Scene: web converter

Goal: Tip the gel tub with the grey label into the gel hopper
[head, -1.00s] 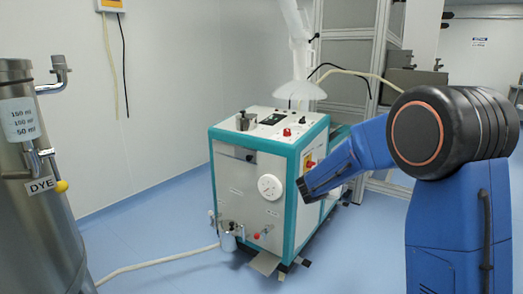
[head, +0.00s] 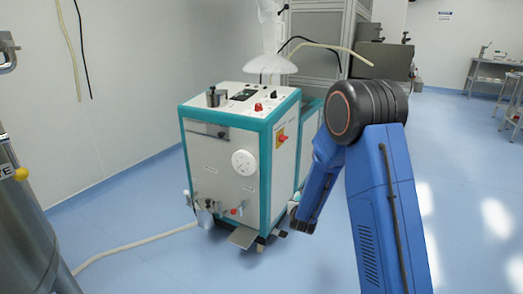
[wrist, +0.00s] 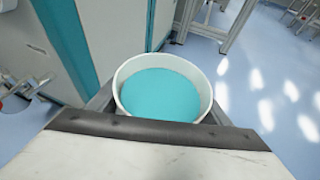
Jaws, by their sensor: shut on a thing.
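A white round tub (wrist: 121,95) holds smooth turquoise gel (wrist: 160,92) and stands open and roughly upright in the wrist view. My gripper (wrist: 163,108) is shut on it, with grey fingers at its two sides. No label shows, so I cannot tell its colour. In the head view my blue arm reaches down at the machine's right side, and the gripper end is small and mostly hidden. A white and teal machine (head: 220,155) stands left of my arm. I cannot tell which part is the gel hopper.
A steel dye vessel (head: 20,235) stands at the left edge. A pale hose (head: 130,245) lies on the floor. Open blue floor (head: 460,190) lies to the right, with steel tables (head: 495,80) at the back.

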